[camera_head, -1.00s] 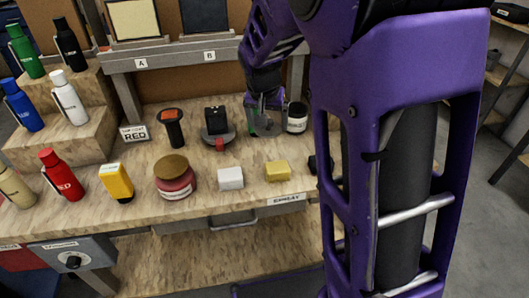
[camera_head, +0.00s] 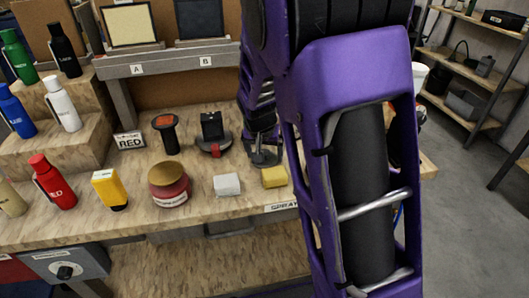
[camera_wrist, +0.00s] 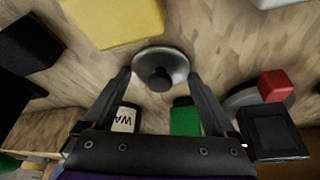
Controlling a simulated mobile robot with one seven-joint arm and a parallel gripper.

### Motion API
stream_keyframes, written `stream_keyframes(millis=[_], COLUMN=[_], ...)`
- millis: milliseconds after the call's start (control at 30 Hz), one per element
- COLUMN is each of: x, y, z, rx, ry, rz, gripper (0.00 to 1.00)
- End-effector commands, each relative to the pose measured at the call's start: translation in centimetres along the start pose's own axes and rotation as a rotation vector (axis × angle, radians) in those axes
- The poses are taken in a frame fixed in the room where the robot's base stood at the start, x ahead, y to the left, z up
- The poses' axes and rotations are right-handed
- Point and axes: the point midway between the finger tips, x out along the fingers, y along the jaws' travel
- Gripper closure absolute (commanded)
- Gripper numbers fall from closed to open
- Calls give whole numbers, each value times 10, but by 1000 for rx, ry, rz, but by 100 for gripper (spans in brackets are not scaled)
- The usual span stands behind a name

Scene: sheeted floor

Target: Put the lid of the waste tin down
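The lid (camera_head: 264,157) is a round grey disc. In the wrist view the lid (camera_wrist: 175,62) shows from above with a dark knob at its middle, close to the bench top. My gripper (camera_wrist: 160,75) is over it with its fingers wide apart, one at each side of the disc and clear of the knob. In the head view my gripper (camera_head: 262,135) is low over the bench, partly hidden by my arm.
A yellow block (camera_head: 275,177) lies just in front of the lid, and a white block (camera_head: 227,184) is left of it. A black device with a red knob (camera_head: 212,128) stands to the left. A green object (camera_wrist: 185,118) is beside the tin.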

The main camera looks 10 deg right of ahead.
Motion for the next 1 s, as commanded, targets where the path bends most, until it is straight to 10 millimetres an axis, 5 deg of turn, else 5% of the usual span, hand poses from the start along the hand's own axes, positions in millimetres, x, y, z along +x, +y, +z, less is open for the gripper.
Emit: stream_keyframes(millis=[400,800,1000], x=[-10,-92,-117], y=[-1,-1,-1], z=[-2,-3,-2], rx=[-1,-1,0], ry=[1,3,1], rz=[-2,-4,-2], gripper=[0,0,0])
